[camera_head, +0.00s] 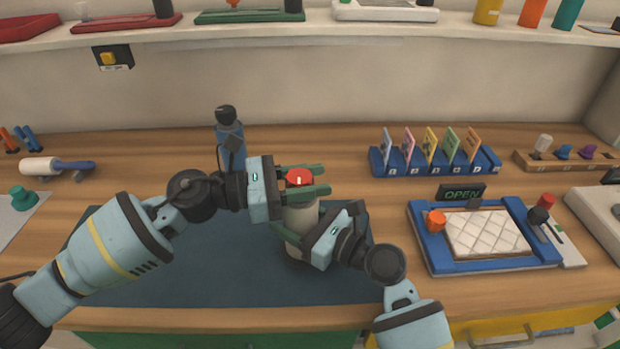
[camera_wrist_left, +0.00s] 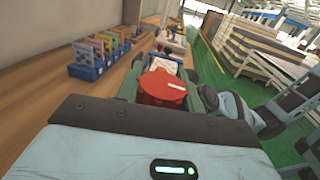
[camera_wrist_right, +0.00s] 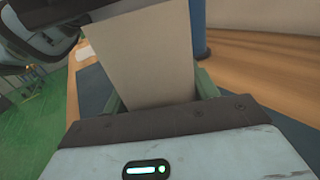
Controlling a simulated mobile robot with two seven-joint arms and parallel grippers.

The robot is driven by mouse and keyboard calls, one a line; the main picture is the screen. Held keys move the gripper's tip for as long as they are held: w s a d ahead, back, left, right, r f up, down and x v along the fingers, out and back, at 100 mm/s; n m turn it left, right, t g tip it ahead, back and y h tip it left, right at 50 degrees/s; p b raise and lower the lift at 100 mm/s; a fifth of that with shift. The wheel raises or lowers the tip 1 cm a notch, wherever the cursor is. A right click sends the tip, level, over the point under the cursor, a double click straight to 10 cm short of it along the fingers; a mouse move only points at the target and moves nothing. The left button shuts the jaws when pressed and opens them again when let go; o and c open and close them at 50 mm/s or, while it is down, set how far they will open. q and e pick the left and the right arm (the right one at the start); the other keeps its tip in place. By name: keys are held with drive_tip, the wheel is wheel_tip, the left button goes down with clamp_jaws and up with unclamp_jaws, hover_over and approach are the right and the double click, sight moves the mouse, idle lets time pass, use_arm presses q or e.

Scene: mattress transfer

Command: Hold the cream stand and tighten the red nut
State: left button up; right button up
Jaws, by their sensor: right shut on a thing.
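The cream stand (camera_head: 297,224) is upright on the dark mat, with the red nut (camera_head: 299,178) at its top. My right gripper (camera_head: 297,236) is shut on the stand from the front right. The stand fills the space between its fingers in the right wrist view (camera_wrist_right: 155,65). My left gripper (camera_head: 322,181) reaches in from the left, with one green finger on each side of the red nut. The left wrist view shows the nut (camera_wrist_left: 163,88) between these fingers; whether they press on it I cannot tell. The stand's base is partly hidden by my right gripper.
A blue bottle-like object (camera_head: 229,140) stands behind my left arm. A blue rack of coloured cards (camera_head: 434,161) and a blue tray with a quilted pad (camera_head: 487,236) are to the right. The dark mat (camera_head: 235,270) is bare in front.

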use_arm(q)
drive_tip(key=shift+c, duration=1.2)
drive_tip(key=shift+g, duration=0.3)
drive_tip(key=m+g, duration=0.1)
drive_tip(key=g, duration=0.1)
drive_tip(key=m+g, duration=0.2)
drive_tip(key=g, duration=0.1)
drive_tip(key=m+g, duration=0.2)
drive_tip(key=shift+s+r+g+y, duration=0.1)
drive_tip(key=shift+s+g+y, duration=0.2)
drive_tip(key=shift+g, duration=0.1)
drive_tip(key=shift+s+a+m+g+y, duration=0.1)
drive_tip(key=shift+s+m+g+y, duration=0.1)
drive_tip(key=shift+m+g+y, duration=1)
drive_tip(key=shift+s+a+m+g+y, duration=0.15)
drive_tip(key=shift+m+g+y, duration=0.55)
drive_tip(key=shift+m+g, duration=1)
drive_tip(key=shift+g, duration=0.6)
drive_tip(key=o, duration=1)
drive_tip(key=shift+s+y, duration=0.1)
drive_tip(key=shift+y, duration=0.2)
